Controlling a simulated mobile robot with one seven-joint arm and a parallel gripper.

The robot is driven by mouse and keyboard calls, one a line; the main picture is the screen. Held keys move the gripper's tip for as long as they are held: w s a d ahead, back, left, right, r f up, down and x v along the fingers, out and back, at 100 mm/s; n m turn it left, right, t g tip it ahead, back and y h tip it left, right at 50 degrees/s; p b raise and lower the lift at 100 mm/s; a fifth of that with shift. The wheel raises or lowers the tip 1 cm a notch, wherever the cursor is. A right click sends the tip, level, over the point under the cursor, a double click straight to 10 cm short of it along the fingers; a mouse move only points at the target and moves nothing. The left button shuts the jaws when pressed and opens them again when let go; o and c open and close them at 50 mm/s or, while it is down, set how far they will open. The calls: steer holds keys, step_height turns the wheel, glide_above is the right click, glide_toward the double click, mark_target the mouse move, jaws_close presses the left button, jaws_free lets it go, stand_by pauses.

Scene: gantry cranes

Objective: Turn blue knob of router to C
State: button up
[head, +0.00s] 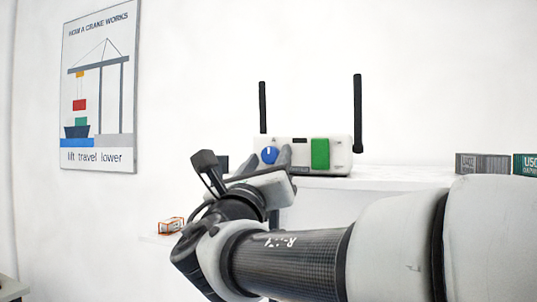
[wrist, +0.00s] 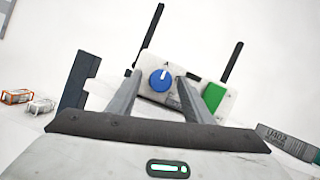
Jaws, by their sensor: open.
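The router (head: 335,152) is a white box with two black antennas, on a white shelf. Its round blue knob (head: 269,155) is on the left of its front, with a white pointer mark directed roughly upward. A green block (head: 320,153) is on the right of the front. In the wrist view the blue knob (wrist: 160,79) shows between my fingertips, with an "A" marking above it. My gripper (head: 270,160) is open in front of the knob, one finger on each side (wrist: 157,84). Whether the fingers touch the knob I cannot tell. The C marking is not legible.
The white shelf (head: 400,178) runs to the right under the router. Small container models (head: 483,164) stand at its right. A small orange-framed box (head: 171,225) sits on a lower ledge at left. A crane poster (head: 100,90) hangs on the wall.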

steer(key=shift+c, duration=0.3)
steer(key=c, duration=1)
